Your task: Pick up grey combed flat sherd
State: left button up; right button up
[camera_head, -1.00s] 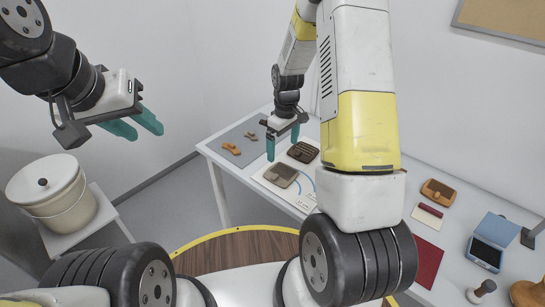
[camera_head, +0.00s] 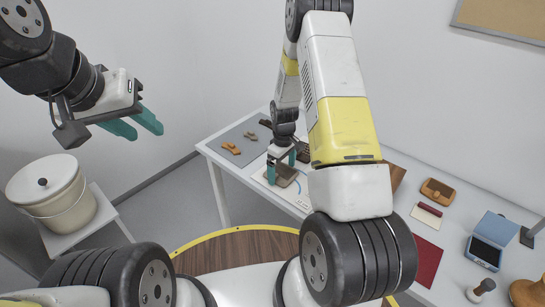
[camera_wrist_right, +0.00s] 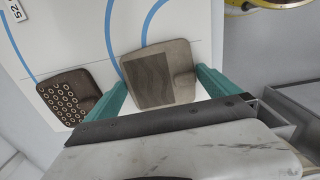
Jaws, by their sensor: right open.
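The grey combed flat sherd (camera_wrist_right: 157,78) is a grey-brown plate with a wavy-lined darker patch and a small raised lump at its right side. It lies flat on a white sheet with blue curves (camera_wrist_right: 85,30). In the head view the sherd (camera_head: 286,176) is partly covered by my right gripper (camera_head: 282,165). My right gripper (camera_wrist_right: 161,82) is open, with one teal finger on each side of the sherd; I cannot tell whether they touch it. My left gripper (camera_head: 136,124) is open and empty, high above the floor at the left.
A dark sherd with stamped rings (camera_wrist_right: 68,97) lies close by on the sheet. Orange sherds (camera_head: 231,148) lie on a grey mat to the left. A lidded bucket (camera_head: 55,195) stands left.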

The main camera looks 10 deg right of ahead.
jog(key=shift+c, duration=0.4)
jog(key=c, duration=1)
